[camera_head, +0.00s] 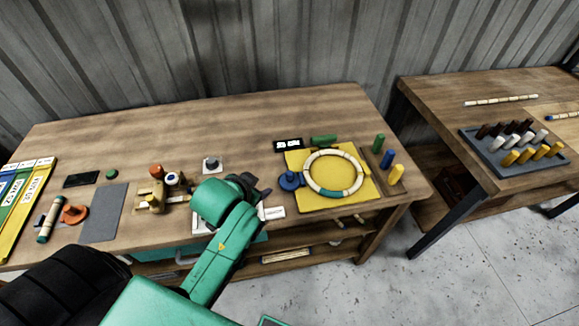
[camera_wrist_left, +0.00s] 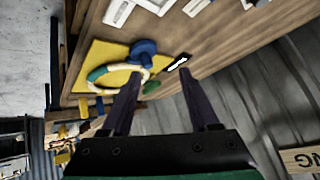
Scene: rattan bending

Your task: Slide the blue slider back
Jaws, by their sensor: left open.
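The blue slider (camera_head: 291,180) sits at the left edge of a yellow board (camera_head: 293,156), touching or close to a ring of white, yellow and green segments (camera_head: 311,161). In the left wrist view the blue slider (camera_wrist_left: 143,53) shows just beyond my left gripper (camera_wrist_left: 160,62), near the fingertip on the left of that picture, with the ring (camera_wrist_left: 98,73) beyond. In the head view my left gripper (camera_head: 257,188) is over the table, left of the slider. Its fingers are apart with nothing between them. My right gripper is not in view.
Green, blue and yellow pegs (camera_head: 387,159) stand right of the board. A black label (camera_head: 288,145) lies behind it, beside a green block (camera_head: 324,140). A wooden fixture (camera_head: 151,196) stands left on the table (camera_head: 230,122). The table's back strip is clear.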

